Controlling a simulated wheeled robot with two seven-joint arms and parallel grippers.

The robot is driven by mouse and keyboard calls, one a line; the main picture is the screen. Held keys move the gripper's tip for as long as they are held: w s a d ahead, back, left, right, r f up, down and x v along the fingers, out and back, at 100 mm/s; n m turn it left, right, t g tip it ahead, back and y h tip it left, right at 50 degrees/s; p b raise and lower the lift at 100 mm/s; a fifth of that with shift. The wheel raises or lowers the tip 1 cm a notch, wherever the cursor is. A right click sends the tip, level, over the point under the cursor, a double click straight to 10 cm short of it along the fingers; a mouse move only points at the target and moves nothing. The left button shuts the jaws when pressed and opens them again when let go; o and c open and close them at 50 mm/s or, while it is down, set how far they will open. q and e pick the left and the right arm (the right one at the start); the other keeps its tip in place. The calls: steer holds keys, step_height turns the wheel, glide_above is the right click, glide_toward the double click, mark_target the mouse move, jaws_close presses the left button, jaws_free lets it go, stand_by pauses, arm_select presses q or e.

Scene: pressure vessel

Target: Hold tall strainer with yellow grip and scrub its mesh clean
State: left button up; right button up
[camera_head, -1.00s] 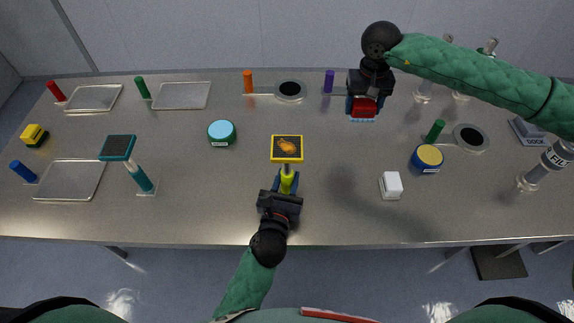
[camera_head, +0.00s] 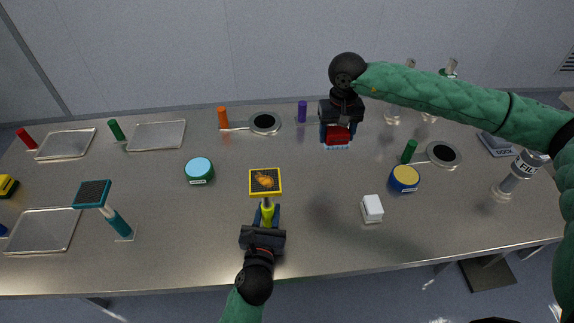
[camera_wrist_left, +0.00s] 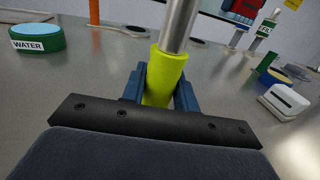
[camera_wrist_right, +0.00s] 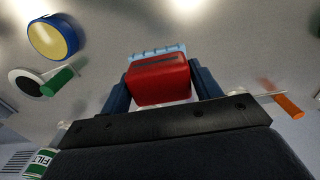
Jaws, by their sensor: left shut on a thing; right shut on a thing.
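My left gripper (camera_head: 264,216) is shut on the yellow grip (camera_head: 267,213) of the tall strainer. The grip also shows between the jaws in the left wrist view (camera_wrist_left: 163,75). The strainer's yellow-framed square mesh head (camera_head: 265,181) faces up, with an orange-brown patch on its dark mesh. My right gripper (camera_head: 338,128) is shut on a red scrub brush (camera_head: 337,133) with pale blue bristles. In the right wrist view the red brush (camera_wrist_right: 158,82) sits between the jaws. The brush is apart from the mesh, farther back and to the right.
A teal WATER tub (camera_head: 199,171), a blue tub with yellow top (camera_head: 405,178) and a white block (camera_head: 372,209) stand nearby. A teal strainer (camera_head: 107,208) stands left among metal trays (camera_head: 43,231). Round strainers (camera_head: 265,123) lie at the back. The table between brush and mesh is clear.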

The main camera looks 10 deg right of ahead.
steer(key=shift+w+r, duration=0.15)
steer(key=shift+r, duration=0.15)
steer(key=s+a+r+n, duration=0.25)
steer(key=a+r, duration=0.35)
steer(key=a, duration=0.4)
steer(key=s+a+r+n, duration=0.2)
steer(key=s+a+r, duration=0.2)
steer(key=a+r, duration=0.45)
steer(key=m, duration=0.5)
glide_toward(275, 179)
steer(key=shift+a+r, duration=1.05)
steer(key=shift+a, duration=1.1)
steer(key=shift+n, duration=0.25)
steer(key=shift+f, duration=3.8)
steer(key=shift+d+f, duration=0.3)
steer(key=shift+d, duration=0.35)
steer(key=shift+c, duration=0.4)
steer(key=shift+d, duration=1.45)
steer(key=shift+a+r, duration=0.1)
steer(key=shift+a, duration=1.7)
steer(key=shift+a+r, duration=0.15)
steer(key=shift+r, duration=0.4)
steer(key=shift+a+r, duration=0.15)
steer(key=shift+r, duration=3.35)
